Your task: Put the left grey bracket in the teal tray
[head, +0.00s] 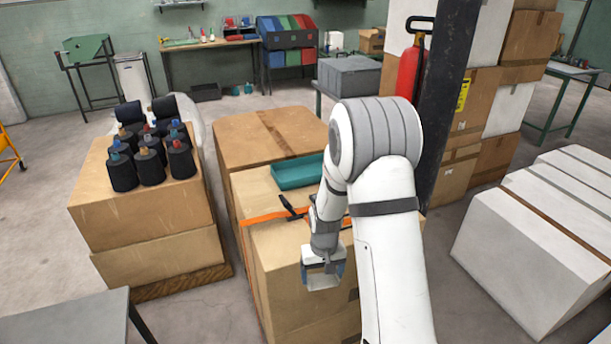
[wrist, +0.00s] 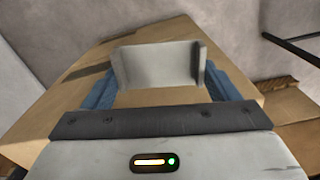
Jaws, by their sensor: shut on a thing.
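The grey bracket (wrist: 158,66) is a pale U-shaped piece with upturned ends. It sits between the blue fingers of my gripper (wrist: 160,92) in the wrist view. My gripper (head: 322,270) is shut on it, and the bracket (head: 322,282) shows below the fingers in the head view, in front of the cardboard boxes. The teal tray (head: 290,177) lies on the cardboard box top, farther back than my gripper. My arm hides its right part. I see no second bracket; my arm may hide one.
An orange strap (head: 264,217) with a dark buckle (head: 288,206) crosses the cardboard box (head: 290,258) between my gripper and the tray. Dark cones of yarn (head: 150,160) stand on a box at left. A dark post (head: 449,100) rises behind my arm at right.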

